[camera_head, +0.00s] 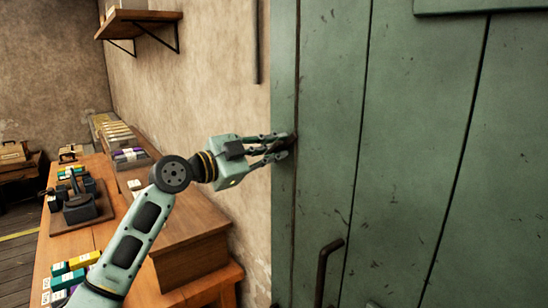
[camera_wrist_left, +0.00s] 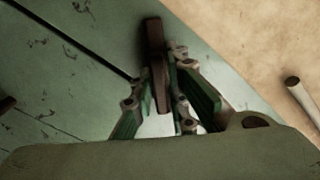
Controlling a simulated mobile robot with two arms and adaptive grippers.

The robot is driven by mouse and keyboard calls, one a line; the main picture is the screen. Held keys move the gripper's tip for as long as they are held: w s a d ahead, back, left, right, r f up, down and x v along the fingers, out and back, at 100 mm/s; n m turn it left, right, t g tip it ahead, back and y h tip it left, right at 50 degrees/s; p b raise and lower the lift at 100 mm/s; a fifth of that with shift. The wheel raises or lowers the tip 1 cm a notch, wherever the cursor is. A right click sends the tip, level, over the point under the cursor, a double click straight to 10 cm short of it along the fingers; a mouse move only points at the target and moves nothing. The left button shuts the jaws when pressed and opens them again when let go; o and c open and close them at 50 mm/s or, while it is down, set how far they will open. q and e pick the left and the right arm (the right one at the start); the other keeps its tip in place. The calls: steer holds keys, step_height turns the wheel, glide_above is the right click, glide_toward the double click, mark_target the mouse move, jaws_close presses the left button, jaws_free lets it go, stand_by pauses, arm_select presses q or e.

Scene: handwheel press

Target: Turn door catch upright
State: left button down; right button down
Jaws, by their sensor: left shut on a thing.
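The door catch (camera_wrist_left: 154,38) is a dark brown bar at the edge of the green door (camera_head: 400,130). In the left wrist view it lies at a slant to the dark door seam, neither along it nor square across it. My left gripper (camera_head: 282,147) reaches the door edge from the left and is shut on the catch, with the fingers (camera_wrist_left: 160,90) on both sides of the bar. In the head view the fingers hide most of the catch. My right gripper is not in view.
A dark bent door handle (camera_head: 325,268) stands out below the catch. A wooden workbench (camera_head: 110,225) with small boxes and a press-like tool (camera_head: 78,205) runs along the left. A shelf (camera_head: 140,17) hangs on the plaster wall. The door face right of the gripper is clear.

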arm_select(q)
steer(key=n, duration=0.4)
steer(key=shift+f+n, duration=0.1)
steer(key=shift+n, duration=0.2)
steer(key=n, duration=0.4)
steer(key=shift+p, duration=0.3)
steer(key=shift+f+n, duration=0.1)
steer(key=shift+n, duration=0.2)
steer(key=c, duration=1.8)
jaws_free()
steer(key=shift+s+a, duration=0.1)
steer(key=shift+a, duration=0.05)
steer(key=v, duration=1.1)
steer(key=shift+s+a, duration=0.2)
steer(key=shift+a, duration=0.1)
